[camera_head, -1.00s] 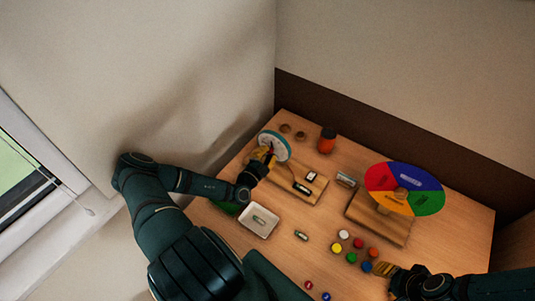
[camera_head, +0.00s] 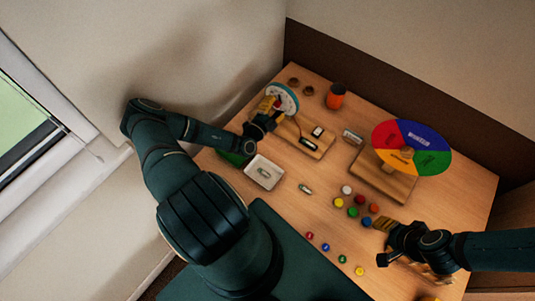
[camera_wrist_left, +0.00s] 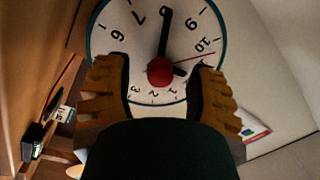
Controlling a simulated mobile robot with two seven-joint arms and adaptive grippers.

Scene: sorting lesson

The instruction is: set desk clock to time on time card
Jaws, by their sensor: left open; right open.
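The desk clock (camera_head: 284,97) has a round white face with a blue-green rim and stands on a wooden base (camera_head: 318,146). In the left wrist view the clock face (camera_wrist_left: 184,36) fills the top, its numerals turned over. A long black hand points up, a short black one lower right, and a thin red one right. My left gripper (camera_head: 272,103) is open, its fingers either side of the red centre knob (camera_wrist_left: 160,72); contact is unclear. My right gripper (camera_head: 382,224) is open beside the coloured discs. A small pale card (camera_head: 317,131) is on the clock's base, its writing too small to read.
A colour wheel (camera_head: 438,163) on a wooden stand is at right. A white tray (camera_head: 252,175), an orange cup (camera_head: 336,97) and several coloured discs (camera_head: 339,202) lie about the table. A small grey item (camera_head: 305,189) lies near the middle. Walls rise behind and left.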

